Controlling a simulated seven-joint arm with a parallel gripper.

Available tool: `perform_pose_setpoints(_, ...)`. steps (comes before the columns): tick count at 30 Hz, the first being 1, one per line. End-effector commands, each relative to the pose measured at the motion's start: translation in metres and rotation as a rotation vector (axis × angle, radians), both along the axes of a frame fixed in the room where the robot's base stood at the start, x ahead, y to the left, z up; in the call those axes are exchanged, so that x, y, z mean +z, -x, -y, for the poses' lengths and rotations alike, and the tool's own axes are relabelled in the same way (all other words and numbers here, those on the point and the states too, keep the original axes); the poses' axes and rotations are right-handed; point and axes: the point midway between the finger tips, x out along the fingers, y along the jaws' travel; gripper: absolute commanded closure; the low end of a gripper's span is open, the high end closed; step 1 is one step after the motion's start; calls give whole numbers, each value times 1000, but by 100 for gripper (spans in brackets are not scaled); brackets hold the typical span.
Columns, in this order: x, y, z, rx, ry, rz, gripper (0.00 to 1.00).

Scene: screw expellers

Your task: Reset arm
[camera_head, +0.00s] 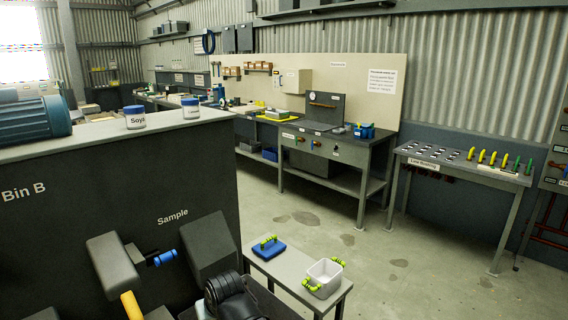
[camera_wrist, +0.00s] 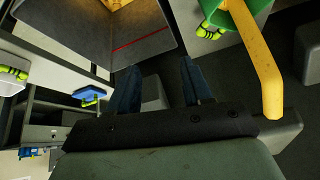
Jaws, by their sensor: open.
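My gripper (camera_wrist: 160,88) shows in the wrist view with its two dark blue fingers apart and nothing between them. A grey block lies in view behind the gap between the fingers. In the wrist view, a yellow bent bar (camera_wrist: 256,60) beside a green part stands to the right of the fingers, apart from them. A grey bin-like box (camera_wrist: 140,38) with a red line and yellowish contents is above the fingers. I cannot clearly make out my gripper in the head view.
In the head view, a low bench (camera_head: 290,279) holds a blue lid-like piece (camera_head: 268,248) and a white container (camera_head: 325,272) with yellow-green handles. A dark housing marked Bin B (camera_head: 90,215) fills the left. The floor (camera_head: 390,265) at right is clear.

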Motion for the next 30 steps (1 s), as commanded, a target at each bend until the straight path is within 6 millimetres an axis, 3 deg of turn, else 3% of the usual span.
perform_pose_setpoints(3, -40, -1, 17, 1, 54, -48, 51)
perform_pose_setpoints(16, -168, 11, 87, -56, 194, -237, 51)
perform_pose_setpoints(30, -292, 58, 173, -156, 301, -463, 51)
